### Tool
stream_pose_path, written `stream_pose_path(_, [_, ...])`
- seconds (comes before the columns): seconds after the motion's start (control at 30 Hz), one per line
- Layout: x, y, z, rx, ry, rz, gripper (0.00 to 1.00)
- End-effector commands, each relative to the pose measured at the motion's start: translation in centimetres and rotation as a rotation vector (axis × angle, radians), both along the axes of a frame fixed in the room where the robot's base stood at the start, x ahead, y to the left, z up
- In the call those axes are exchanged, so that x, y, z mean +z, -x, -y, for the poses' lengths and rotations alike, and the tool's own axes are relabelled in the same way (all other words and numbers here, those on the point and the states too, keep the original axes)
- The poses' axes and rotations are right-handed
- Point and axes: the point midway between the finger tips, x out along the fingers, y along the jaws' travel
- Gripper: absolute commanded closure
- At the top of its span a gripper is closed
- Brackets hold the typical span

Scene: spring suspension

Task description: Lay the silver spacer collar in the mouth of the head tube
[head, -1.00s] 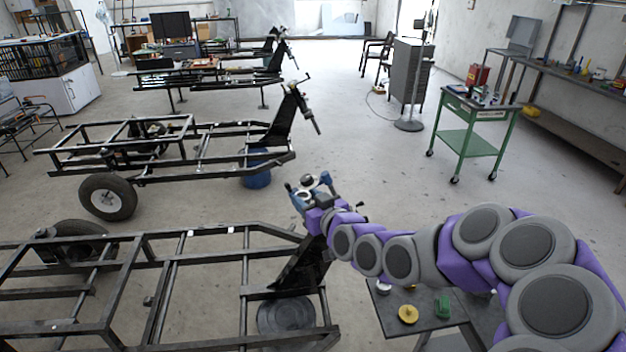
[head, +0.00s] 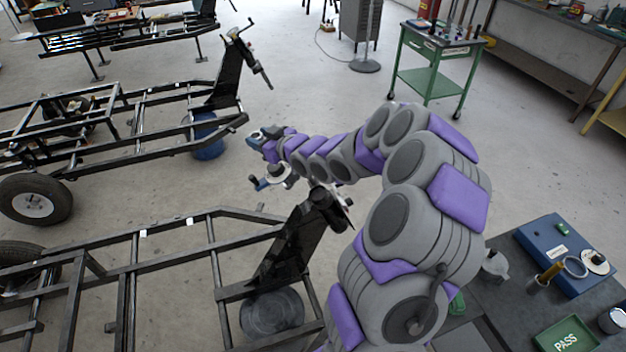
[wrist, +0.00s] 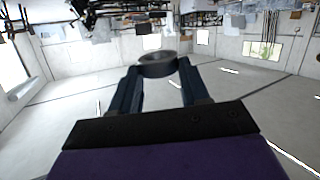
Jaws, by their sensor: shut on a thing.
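My gripper (wrist: 158,78) is shut on the silver spacer collar (wrist: 157,65), a short ring held between its two dark blue fingertips in the wrist view. In the head view the collar (head: 279,173) shows as a small silver ring beside a blue finger. The head tube (head: 325,207) is the dark cylinder atop the black upright of the nearest frame. The collar is to the left of the tube in the picture and appears apart from it. The tube's mouth is too small and dark to make out clearly, and the tube is not identifiable in the wrist view.
The nearest black frame (head: 180,221) fills the lower left, with another behind it. A dark bench at lower right holds a blue case (head: 560,245) and a green PASS tray (head: 567,336). A green cart (head: 425,85) stands behind. Floor between is open.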

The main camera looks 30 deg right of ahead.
Motion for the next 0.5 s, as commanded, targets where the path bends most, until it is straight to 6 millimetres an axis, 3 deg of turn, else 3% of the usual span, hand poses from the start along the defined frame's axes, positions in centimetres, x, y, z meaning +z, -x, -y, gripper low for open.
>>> stream_pose_path(0.03, [-1.3, -0.1, 1.8, 0.001, 0.022, -0.013, 0.85])
stream_pose_path(0.17, [-3.8, -0.1, 4.8, 0.026, 0.055, -0.036, 0.85])
stream_pose_path(0.3, [-7.7, 0.5, 8.5, 0.077, 0.102, -0.062, 0.85])
stream_pose_path(0.5, [-14.0, 2.5, 12.2, 0.182, 0.166, -0.086, 0.85])
